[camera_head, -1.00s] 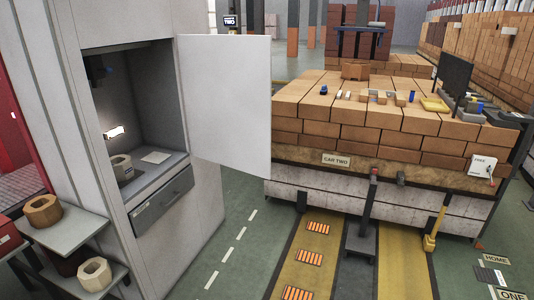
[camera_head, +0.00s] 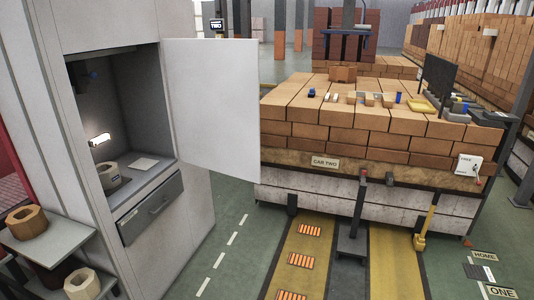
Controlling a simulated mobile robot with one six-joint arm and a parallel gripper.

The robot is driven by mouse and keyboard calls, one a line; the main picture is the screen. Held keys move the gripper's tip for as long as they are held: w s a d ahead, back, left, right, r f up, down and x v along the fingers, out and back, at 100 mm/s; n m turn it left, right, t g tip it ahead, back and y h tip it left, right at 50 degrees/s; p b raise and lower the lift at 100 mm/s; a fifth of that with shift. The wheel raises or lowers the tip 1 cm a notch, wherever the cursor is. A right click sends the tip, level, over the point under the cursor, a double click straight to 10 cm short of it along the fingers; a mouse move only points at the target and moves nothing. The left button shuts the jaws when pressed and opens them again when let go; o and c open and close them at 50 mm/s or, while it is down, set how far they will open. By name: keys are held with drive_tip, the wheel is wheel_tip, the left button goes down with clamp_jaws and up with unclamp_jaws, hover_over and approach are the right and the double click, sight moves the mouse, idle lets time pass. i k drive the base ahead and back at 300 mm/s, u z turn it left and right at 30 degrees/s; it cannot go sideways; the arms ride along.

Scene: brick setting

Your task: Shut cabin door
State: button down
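The cabin door (camera_head: 212,108) is a plain white panel. It stands wide open, hinged on the right edge of the cabin opening and swung out to the right. The cabin (camera_head: 112,125) is a grey recess in a tall light-grey housing. Inside it are a lit lamp (camera_head: 100,140), a ring-shaped block (camera_head: 110,175) and a pale flat sheet (camera_head: 143,164). A drawer front (camera_head: 150,208) with a handle sits below the opening and looks shut. My gripper is not in view.
Shelves (camera_head: 50,240) with hollow blocks stand at the lower left. A brick-loaded car (camera_head: 325,176) marked "CAR TWO" stands behind and right of the door. A dark post (camera_head: 358,215) stands before it. Green floor (camera_head: 232,255) is clear between cabin and yellow lane (camera_head: 305,250).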

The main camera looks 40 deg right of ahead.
sight(215, 85)
drive_tip(key=i, duration=0.85)
drive_tip(key=u, duration=0.15)
drive_tip(key=k, duration=0.9)
drive_tip(key=z, duration=0.15)
drive_tip(key=i, duration=0.65)
